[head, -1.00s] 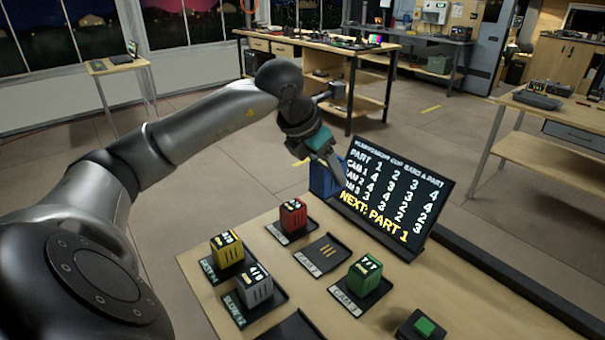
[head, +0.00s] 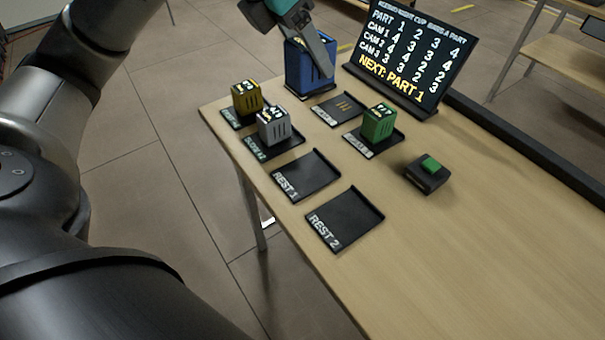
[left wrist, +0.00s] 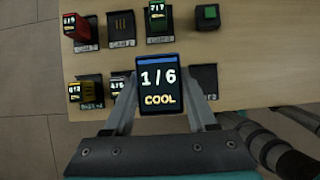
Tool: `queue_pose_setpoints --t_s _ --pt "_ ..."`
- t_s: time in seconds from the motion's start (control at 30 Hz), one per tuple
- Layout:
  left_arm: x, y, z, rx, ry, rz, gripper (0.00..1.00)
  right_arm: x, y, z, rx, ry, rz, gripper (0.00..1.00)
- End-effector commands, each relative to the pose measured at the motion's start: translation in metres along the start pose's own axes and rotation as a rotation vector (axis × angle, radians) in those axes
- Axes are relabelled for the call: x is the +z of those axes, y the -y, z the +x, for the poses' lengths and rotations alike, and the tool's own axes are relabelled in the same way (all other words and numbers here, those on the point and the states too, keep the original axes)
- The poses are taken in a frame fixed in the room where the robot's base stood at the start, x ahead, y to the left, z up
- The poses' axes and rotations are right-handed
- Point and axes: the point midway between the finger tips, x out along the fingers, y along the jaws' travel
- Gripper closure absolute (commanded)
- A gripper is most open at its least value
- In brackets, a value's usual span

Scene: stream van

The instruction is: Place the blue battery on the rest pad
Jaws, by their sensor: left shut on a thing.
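My left gripper (head: 312,45) is shut on the blue battery (head: 301,72) and holds it up near the far end of the table. In the left wrist view the blue battery (left wrist: 157,85) sits between both fingers, its lit face reading "1/6 COOL". Two dark rest pads are empty in the head view: REST 1 (head: 308,177) and REST 2 (head: 346,218). In the left wrist view REST 2 (left wrist: 204,77) shows partly at the right of the battery; REST 1 seems hidden behind it. My right gripper is not in view.
A yellow battery (head: 247,98), a grey battery (head: 273,126) and a green battery (head: 378,122) stand on pads. A red battery (left wrist: 76,27) shows in the wrist view. The middle cam pad (head: 340,107) is empty. A screen (head: 412,55) and green button (head: 430,166) stand nearby.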

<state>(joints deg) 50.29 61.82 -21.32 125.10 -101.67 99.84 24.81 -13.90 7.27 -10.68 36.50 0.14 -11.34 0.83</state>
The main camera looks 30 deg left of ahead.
Motion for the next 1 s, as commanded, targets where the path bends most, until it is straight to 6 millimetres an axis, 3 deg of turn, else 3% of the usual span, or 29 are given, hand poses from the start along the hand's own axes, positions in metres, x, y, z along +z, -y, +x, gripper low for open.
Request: queue_pose_setpoints --t_s 0.27,0.67,1.0 --pt "-0.016 0.001 0.028 -0.001 -0.002 -0.001 1.00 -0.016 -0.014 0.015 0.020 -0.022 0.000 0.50" --pt "-0.044 0.001 0.076 0.000 0.000 -0.001 1.00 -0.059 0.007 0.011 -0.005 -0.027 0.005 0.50" --pt "-0.068 0.001 0.118 -0.001 0.001 -0.001 1.00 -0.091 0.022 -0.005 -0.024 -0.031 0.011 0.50"
